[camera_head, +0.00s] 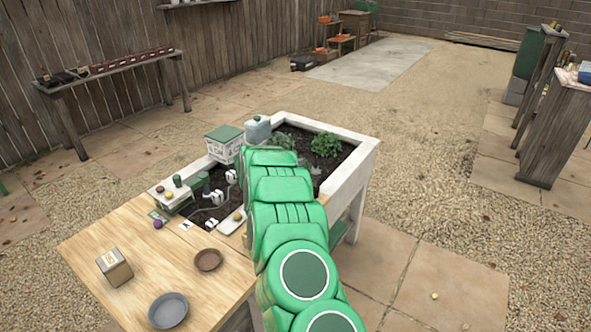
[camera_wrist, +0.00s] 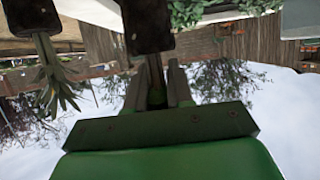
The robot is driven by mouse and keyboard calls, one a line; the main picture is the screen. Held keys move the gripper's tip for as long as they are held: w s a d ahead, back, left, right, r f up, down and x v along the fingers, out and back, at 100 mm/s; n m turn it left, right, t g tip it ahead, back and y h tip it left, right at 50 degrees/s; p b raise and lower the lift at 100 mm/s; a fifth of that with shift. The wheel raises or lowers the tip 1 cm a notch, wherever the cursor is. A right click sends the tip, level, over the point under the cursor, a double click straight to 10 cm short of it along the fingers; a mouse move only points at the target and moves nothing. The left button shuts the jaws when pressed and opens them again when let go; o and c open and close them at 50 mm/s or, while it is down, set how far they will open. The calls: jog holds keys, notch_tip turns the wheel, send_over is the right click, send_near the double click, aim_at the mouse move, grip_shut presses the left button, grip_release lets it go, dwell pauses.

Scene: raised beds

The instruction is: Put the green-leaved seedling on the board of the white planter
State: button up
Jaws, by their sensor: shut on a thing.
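The white planter (camera_head: 362,165) holds dark soil and leafy plants beside the wooden worktop. A narrow pale board (camera_head: 228,224) lies across its near part, partly hidden by my green arm. In the wrist view, which is upside down, my gripper (camera_wrist: 158,82) is shut on the stem of a seedling with a dark root plug (camera_wrist: 147,25). A bit of green leaf (camera_wrist: 155,98) shows between the fingers; the rest is hidden. Another seedling with spiky grey-green leaves (camera_wrist: 60,88) stands apart from the gripper, at the left. My arm hides the gripper in the head view.
On the worktop (camera_head: 140,232) are a small box (camera_head: 114,267), a brown dish (camera_head: 208,260) and a grey bowl (camera_head: 168,310). A green-lidded box (camera_head: 224,143) and a grey jug (camera_head: 257,130) stand at the planter's far left. Open gravel lies to the right.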

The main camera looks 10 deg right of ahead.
jog(key=shift+w+f, duration=0.2)
jog(key=shift+f, duration=1.45)
jog(key=shift+f, duration=0.1)
jog(key=o, duration=0.8)
